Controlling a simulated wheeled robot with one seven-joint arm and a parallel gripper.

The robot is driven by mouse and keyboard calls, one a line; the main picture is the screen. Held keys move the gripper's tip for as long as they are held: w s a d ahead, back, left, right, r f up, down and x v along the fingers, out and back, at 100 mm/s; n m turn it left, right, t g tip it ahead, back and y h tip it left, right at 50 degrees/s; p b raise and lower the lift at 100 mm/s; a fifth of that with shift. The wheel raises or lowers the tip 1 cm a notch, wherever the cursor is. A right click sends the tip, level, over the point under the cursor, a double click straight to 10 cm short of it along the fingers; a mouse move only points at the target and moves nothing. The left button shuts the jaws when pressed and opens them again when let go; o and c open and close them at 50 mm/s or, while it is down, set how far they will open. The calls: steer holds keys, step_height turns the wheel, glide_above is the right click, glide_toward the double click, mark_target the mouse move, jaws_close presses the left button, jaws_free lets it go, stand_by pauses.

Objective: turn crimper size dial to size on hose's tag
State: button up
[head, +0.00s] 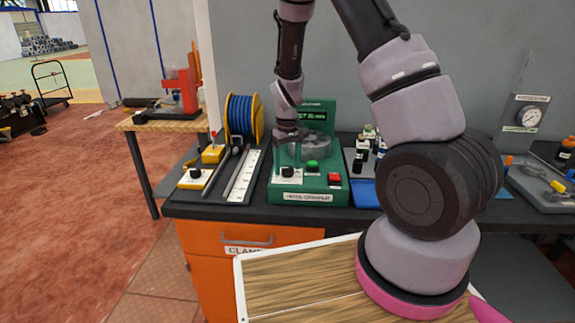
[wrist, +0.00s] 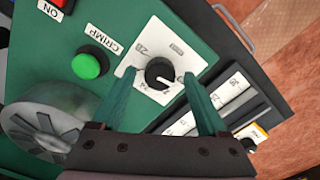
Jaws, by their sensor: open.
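The green hose crimper (head: 308,185) stands on the dark bench, with a lit display at its top whose text is too small to read surely. Its black size dial (head: 287,172) sits on a white plate at the front left. In the wrist view the dial (wrist: 160,72) lies ahead of and between my fingertips, on a plate with printed sizes partly hidden by the fingers. My gripper (wrist: 158,85) is open, with one finger on each side of the dial; no contact is clear. My gripper (head: 287,152) is above the dial in the head view. No hose tag is readable.
The green button (wrist: 90,66), labelled CRIMP, and a red button (head: 334,179) sit beside the dial. A blue hose reel (head: 241,116) and a white ruler (head: 243,175) are left. Small bottles (head: 364,146) and a blue tray (head: 364,193) are right.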

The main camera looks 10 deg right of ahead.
jaws_close()
steer(key=shift+m, duration=0.4)
steer(key=m, duration=0.4)
steer(key=shift+m, duration=2.5)
jaws_free()
